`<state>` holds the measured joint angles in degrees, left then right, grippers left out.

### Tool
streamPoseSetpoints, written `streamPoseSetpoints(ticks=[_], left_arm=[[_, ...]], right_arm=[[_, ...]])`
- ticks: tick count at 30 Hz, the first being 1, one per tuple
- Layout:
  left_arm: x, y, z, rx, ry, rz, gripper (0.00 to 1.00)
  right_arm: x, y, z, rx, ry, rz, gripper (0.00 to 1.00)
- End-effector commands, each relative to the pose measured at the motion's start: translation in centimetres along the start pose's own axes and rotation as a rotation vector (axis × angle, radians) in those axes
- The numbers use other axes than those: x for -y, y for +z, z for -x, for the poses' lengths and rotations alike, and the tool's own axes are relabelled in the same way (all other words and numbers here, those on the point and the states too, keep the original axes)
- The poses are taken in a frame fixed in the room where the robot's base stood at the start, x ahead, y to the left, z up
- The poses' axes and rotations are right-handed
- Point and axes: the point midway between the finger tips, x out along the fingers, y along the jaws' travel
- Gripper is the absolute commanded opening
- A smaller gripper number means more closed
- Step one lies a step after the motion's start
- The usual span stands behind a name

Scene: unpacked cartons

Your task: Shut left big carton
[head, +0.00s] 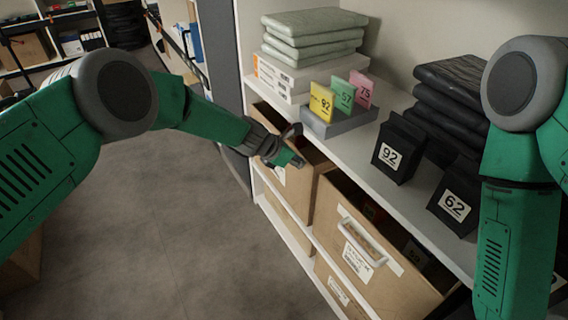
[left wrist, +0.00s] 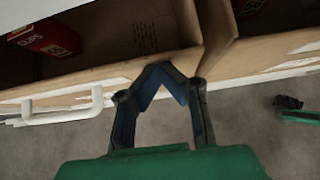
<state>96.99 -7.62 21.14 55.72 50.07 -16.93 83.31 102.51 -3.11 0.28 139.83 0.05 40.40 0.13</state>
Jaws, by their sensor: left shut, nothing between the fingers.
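The left big carton (head: 298,197) is a brown open-topped box on the middle shelf level, its front jutting out from under the shelf board. My left gripper (head: 297,161) is at its upper front, with its fingers together and empty. In the left wrist view the closed fingertips (left wrist: 163,70) lie over or against a brown carton edge, close to the gap between two cartons; contact is unclear. My right arm shows at the right, but its gripper is out of view.
The right big carton (head: 350,240) stands beside it, with a pale handle and label. Above are a grey tray of coloured number cards (head: 340,122), black boxes 92 (head: 398,148) and 62 (head: 455,190), and folded cloths (head: 312,35). Grey floor (head: 165,220) is clear.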

Motion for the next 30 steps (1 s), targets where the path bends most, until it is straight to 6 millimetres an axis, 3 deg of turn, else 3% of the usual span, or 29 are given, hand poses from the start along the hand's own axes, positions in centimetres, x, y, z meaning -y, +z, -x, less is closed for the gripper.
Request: streamPoseSetpoints(ticks=[18, 23, 30], left_arm=[[0.7, 1.2, 0.0, 0.014, -0.009, 0.000, 0.00], [0.4, 1.1, 1.9, 0.016, -0.007, 0.001, 0.00], [-0.1, 0.2, 6.9, 0.015, -0.008, 0.007, 0.00]], right_arm=[[-0.2, 0.3, -0.1, -0.003, -0.004, -0.001, 0.40], [-0.1, 0.2, 0.0, -0.004, -0.002, 0.000, 0.40], [0.1, 0.2, 0.1, -0.003, 0.001, 0.000, 0.40]])
